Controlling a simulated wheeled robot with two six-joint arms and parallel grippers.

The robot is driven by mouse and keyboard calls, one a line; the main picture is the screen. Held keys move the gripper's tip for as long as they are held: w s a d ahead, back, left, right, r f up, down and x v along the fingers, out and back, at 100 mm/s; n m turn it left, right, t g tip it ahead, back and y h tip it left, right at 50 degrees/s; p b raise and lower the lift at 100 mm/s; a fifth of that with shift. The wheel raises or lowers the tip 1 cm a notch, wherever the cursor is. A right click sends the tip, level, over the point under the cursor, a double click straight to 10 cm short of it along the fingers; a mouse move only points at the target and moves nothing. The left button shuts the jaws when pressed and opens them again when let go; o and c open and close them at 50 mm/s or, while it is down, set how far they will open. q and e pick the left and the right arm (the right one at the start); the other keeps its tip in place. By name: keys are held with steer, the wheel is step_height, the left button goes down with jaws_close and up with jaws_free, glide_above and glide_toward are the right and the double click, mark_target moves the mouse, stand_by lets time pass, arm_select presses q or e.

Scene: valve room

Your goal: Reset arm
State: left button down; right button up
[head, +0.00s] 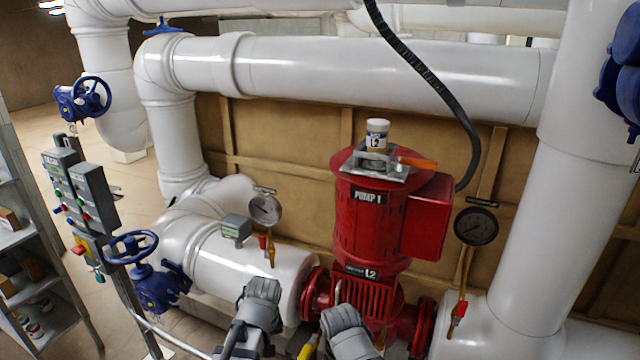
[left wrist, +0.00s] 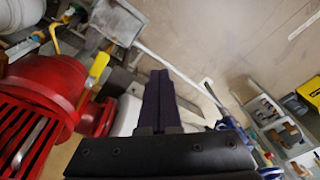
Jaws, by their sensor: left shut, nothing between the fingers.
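My left gripper shows in the left wrist view (left wrist: 157,85); its two dark fingers lie together, with nothing between them. In the head view my left arm's grey end (head: 260,300) is low in the middle, in front of the white pipe and left of the red pump (head: 368,220). My right arm's grey end (head: 347,330) is at the bottom edge, in front of the pump's base; its fingers cannot be made out. The red pump body also shows at the left of the left wrist view (left wrist: 50,85), apart from the fingers.
A jar (head: 376,134) and an orange-handled tool (head: 416,163) are on top of the pump. Gauges (head: 265,208) (head: 476,227) stand on either side. Blue valve wheels (head: 132,246), grey control boxes (head: 92,195) and a shelf (head: 25,275) are at left. A black hose (head: 425,72) hangs behind.

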arm_select(q)
steer(key=s+a+m+h, duration=0.1)
steer(key=s+a+m, duration=0.2)
steer(key=s+m, duration=0.1)
steer(key=s+d+f+m+g+y+b, duration=0.1)
steer(key=s+d+f+m+b, duration=0.3)
steer(key=d, duration=0.7)
step_height(320, 180, down, 2)
steer(key=shift+s+f+b, duration=0.1)
steer(key=shift+s+b, duration=0.8)
steer(key=shift+b, duration=0.1)
